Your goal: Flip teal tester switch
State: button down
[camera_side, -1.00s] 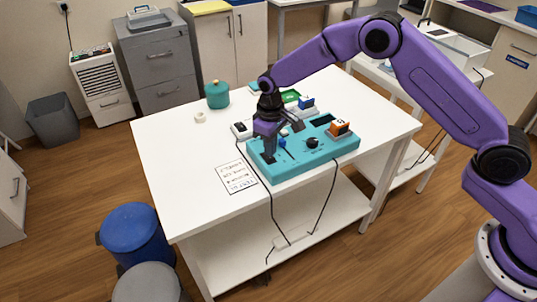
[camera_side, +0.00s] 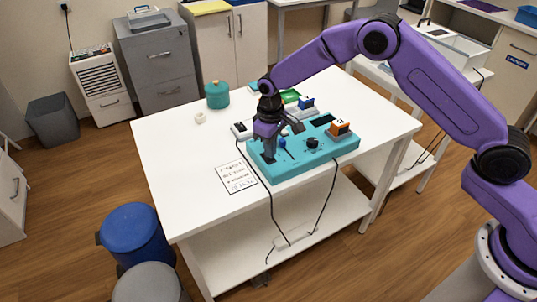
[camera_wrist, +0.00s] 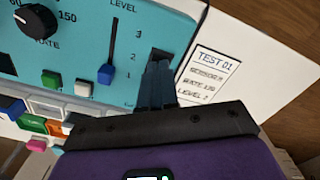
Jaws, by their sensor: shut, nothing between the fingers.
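The teal tester (camera_side: 318,166) sits on the white table, and its panel fills the upper left of the wrist view (camera_wrist: 75,52). My gripper (camera_side: 268,157) is over the tester's left end, fingers pointing down, shut with nothing between them. The blue level slider (camera_wrist: 105,75) stands beside the slot, near the lower marks.
A black knob (camera_wrist: 34,21), a green button (camera_wrist: 50,79) and a white button (camera_wrist: 83,87) are on the panel. A printed card (camera_side: 237,176) lies beside the tester.

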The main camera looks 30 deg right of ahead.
jog(key=shift+f, duration=0.7)
dwell(0.4)
jog(key=shift+r, duration=3.5)
jog(key=shift+r, duration=0.1)
